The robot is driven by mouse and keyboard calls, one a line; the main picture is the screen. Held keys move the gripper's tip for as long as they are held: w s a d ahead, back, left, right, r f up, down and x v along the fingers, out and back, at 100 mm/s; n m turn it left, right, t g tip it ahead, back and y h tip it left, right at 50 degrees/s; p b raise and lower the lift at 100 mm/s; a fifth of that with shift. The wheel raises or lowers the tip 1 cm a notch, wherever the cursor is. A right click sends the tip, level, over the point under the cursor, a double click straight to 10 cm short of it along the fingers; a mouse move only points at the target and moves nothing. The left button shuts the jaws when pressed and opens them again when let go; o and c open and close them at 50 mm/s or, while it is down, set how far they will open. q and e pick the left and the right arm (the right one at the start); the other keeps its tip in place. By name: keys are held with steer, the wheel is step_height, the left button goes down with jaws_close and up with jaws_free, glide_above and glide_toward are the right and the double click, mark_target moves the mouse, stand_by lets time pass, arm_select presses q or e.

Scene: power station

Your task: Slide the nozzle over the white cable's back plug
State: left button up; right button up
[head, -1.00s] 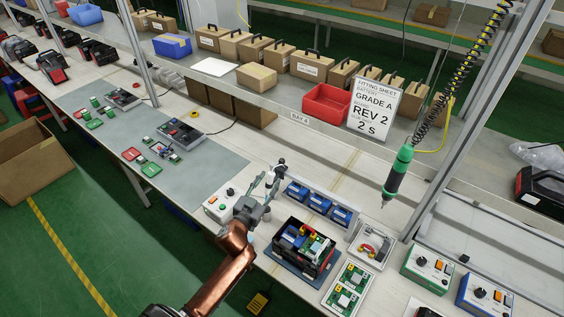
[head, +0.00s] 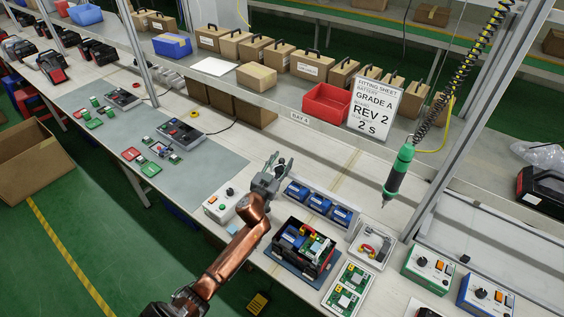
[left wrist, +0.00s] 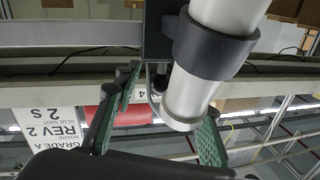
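My left gripper (head: 272,172) is raised above the bench, behind the black battery case (head: 322,262) and to its left in the head view. Its green-padded fingers (left wrist: 168,105) are spread in the left wrist view, with nothing clearly gripped. A pale cylinder with a dark collar (left wrist: 215,45) fills the upper middle of that view; I cannot tell whether it belongs to my arm. The open case holds blue cells, a board and a yellow part. A nozzle and the white cable's back plug are too small or hidden to make out. My right gripper is not in view.
A row of blue packs (head: 318,202) lies behind the case. A white tray with a red part (head: 370,247) and green boards (head: 348,288) lie right of it. A control box (head: 222,205) stands left. A green screwdriver (head: 398,175) hangs at the right.

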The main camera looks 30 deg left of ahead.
arm_select(q)
steer(key=shift+c, duration=0.3)
jaws_close()
stand_by(0.4)
